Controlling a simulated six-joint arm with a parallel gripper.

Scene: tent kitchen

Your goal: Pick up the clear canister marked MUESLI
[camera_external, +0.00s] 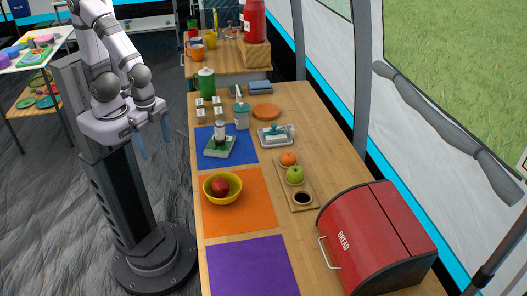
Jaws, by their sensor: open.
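I cannot read the word MUESLI on anything in the external view. A narrow jar (219,131) stands upright on a green-and-white block on the blue mat. I cannot tell whether either is the canister. My gripper (153,137) is open and empty, its blue fingertips apart. It hangs in the air left of the table's left edge, clear of both containers.
The blue mat (209,133), orange mat (261,219) and purple mat (249,268) line the table's left side. A yellow bowl (233,193) holds a red apple. A green canister (205,82), white dish (276,142), wooden tray (307,207) and red bread box (372,238) stand around.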

